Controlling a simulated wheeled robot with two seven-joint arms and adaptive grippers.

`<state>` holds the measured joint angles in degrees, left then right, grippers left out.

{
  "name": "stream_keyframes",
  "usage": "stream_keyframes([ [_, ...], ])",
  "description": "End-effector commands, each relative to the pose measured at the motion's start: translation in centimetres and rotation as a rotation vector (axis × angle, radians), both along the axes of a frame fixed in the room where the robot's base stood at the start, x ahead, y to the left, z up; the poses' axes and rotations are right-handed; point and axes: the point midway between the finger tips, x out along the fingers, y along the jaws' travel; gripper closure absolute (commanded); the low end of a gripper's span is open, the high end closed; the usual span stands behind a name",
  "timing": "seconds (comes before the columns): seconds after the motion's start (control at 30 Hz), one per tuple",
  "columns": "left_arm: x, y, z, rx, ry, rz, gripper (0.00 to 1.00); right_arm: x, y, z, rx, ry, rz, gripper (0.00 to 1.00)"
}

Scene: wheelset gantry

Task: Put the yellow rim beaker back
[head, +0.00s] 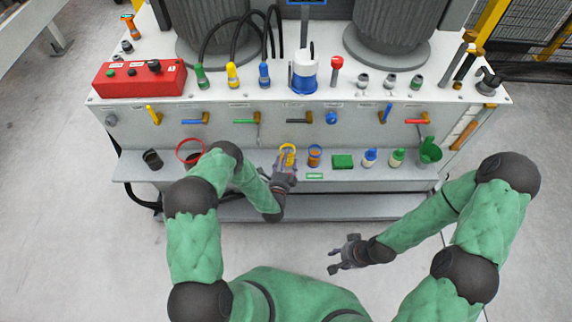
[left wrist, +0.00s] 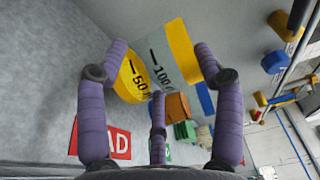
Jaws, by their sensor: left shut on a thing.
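The yellow rim beaker (head: 288,153) is at the middle of the grey front shelf in the head view. In the left wrist view the beaker (left wrist: 160,68) lies between the purple fingers, tilted in the picture, with 50 and 100 marks on its wall. My left gripper (head: 284,171) is shut on it from the near side. The fingers hide part of the beaker, and I cannot tell whether its base touches the shelf. My right gripper (head: 346,256) is empty, fingers spread, in front of the bench and low at right of centre.
The shelf (head: 232,172) holds an orange-and-blue container (head: 314,156) close right of the beaker, then a green box (head: 343,161), small bottles (head: 369,157) and a green cup (head: 431,151). A red ring (head: 190,151) and dark cup (head: 152,159) stand left.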

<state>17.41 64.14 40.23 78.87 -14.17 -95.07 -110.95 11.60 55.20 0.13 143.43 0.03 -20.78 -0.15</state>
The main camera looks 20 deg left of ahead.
Motion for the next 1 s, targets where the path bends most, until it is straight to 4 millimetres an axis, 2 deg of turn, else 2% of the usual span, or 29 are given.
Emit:
stream_keyframes([
  [0.03,-0.11,0.0,-1.34,-0.001,0.003,0.0,0.69,-0.01,0.0,-0.74,0.0,0.0,0.0,0.6],
  [0.1,-0.1,0.03,-2.02,0.0,0.002,0.001,0.69,-0.02,0.01,-1.05,0.0,0.0,0.0,0.6],
  [0.5,-0.12,0.03,-2.32,0.0,0.002,0.001,0.69,0.0,0.0,-0.91,0.0,0.0,0.0,0.6],
  [0.53,-0.12,0.03,-2.32,0.0,0.002,0.001,0.27,0.0,0.0,-0.91,0.0,0.0,0.0,0.6],
  [0.6,-0.13,0.03,-2.3,0.0,0.002,0.0,0.09,-0.01,0.0,-0.91,0.0,0.0,0.0,0.6],
  [1.0,-0.08,0.04,-2.09,0.0,0.001,0.0,0.09,-0.01,0.0,-0.92,0.0,0.0,0.0,0.6],
])
